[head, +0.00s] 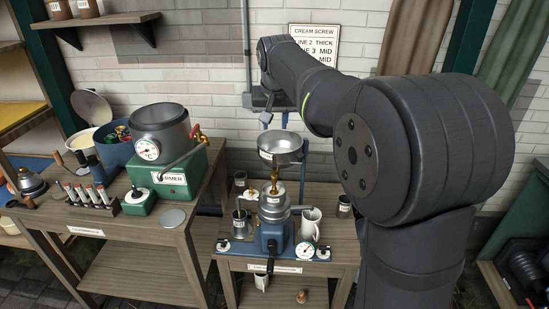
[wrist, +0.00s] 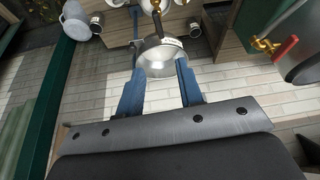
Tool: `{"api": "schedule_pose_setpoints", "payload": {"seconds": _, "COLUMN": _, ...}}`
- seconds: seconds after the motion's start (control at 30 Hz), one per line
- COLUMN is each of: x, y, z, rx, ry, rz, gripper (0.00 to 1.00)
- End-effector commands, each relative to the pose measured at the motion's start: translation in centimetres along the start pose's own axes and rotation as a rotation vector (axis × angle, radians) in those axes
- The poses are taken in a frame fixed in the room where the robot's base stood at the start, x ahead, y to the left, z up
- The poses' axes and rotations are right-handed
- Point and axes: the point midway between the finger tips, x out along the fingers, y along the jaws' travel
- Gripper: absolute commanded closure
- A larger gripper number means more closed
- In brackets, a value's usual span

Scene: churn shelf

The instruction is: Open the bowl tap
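The cream separator (head: 273,235) stands on the low wooden table, with a silver supply bowl (head: 282,148) at its top. A brass tap (head: 275,184) sits under the bowl; its handle position is too small to tell. In the wrist view the bowl (wrist: 160,68) appears between my finger ends, and brass parts (wrist: 155,5) show at the top edge. My gripper (head: 275,121) is above and behind the bowl in the head view. Its two blue fingers are spread wide with nothing held between them; it shows open in the wrist view too (wrist: 160,80). Whether a finger touches the bowl cannot be told.
A green warmer (head: 175,180) with a metal pot and red-handled tap (wrist: 287,48) stands left of the separator. A white jug (head: 311,222) and small cups flank the separator. A brick wall (head: 210,100) stands close behind. My arm covers the right side.

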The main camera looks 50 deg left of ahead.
Motion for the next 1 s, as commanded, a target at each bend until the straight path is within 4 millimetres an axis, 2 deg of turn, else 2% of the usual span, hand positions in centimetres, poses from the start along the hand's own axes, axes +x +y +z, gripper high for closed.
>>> {"api": "schedule_pose_setpoints", "payload": {"seconds": 0.17, "x": 1.5, "y": 0.2, "z": 0.2, "rx": 0.002, "ry": -0.010, "rz": 0.007, "gripper": 0.66}}
{"api": "schedule_pose_setpoints", "payload": {"seconds": 0.7, "x": 13.0, "y": 0.2, "z": 0.2, "rx": 0.000, "ry": -0.009, "rz": 0.004, "gripper": 0.66}}
{"api": "schedule_pose_setpoints", "payload": {"seconds": 0.9, "x": 16.0, "y": 0.2, "z": 0.2, "rx": 0.000, "ry": -0.008, "rz": 0.004, "gripper": 0.66}}
{"api": "schedule_pose_setpoints", "payload": {"seconds": 1.0, "x": 16.8, "y": 0.2, "z": 0.2, "rx": 0.000, "ry": -0.005, "rz": 0.003, "gripper": 0.66}}
